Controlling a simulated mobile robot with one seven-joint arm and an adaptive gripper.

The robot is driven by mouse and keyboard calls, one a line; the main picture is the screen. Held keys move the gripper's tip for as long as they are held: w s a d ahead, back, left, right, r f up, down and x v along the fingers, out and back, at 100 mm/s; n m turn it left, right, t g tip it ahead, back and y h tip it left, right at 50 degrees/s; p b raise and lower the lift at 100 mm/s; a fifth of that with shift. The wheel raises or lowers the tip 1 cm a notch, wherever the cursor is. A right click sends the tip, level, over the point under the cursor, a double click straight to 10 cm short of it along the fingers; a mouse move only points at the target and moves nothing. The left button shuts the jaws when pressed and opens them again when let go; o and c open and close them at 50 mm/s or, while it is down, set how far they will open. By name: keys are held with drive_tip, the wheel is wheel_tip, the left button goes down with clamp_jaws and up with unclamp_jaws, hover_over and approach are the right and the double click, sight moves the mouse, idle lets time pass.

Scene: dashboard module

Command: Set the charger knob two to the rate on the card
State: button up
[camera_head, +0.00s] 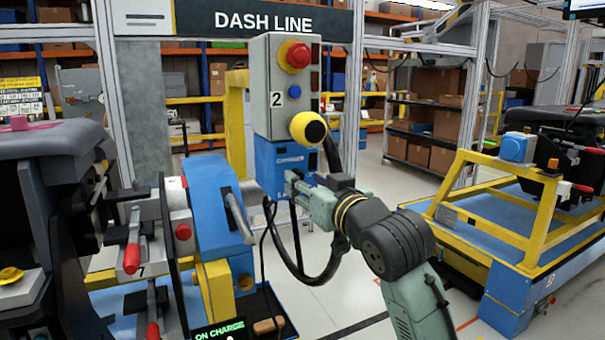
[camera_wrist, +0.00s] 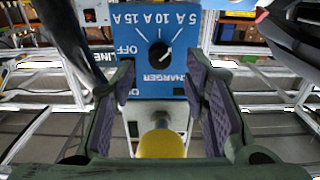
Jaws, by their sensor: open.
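The black charger knob (camera_wrist: 158,54) is on a blue charger face with the marks 5 A, 10 A, 15 A and OFF. A pale pointer mark shows on the knob, but I cannot tell for sure which mark it points at. My gripper (camera_wrist: 160,75) is open and empty, with its pads left and right of the knob and apart from it. In the head view, my gripper (camera_head: 290,183) is at the front of the blue charger (camera_head: 268,165), below the grey box numbered 2, and hides the knob. A yellow sign (camera_head: 20,95) at far left has text too small to read; I cannot tell whether it is the card.
The grey box (camera_head: 262,90) above the charger carries a red button (camera_head: 298,55) and a yellow-black knob (camera_head: 308,128) that sticks out. A dark cable (camera_head: 290,260) loops below my gripper. A blue fixture (camera_head: 215,195) stands left, a yellow cart (camera_head: 500,200) right.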

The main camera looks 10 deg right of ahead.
drive_tip(key=shift+x, duration=1.35)
drive_tip(key=shift+c, duration=0.2)
clamp_jaws()
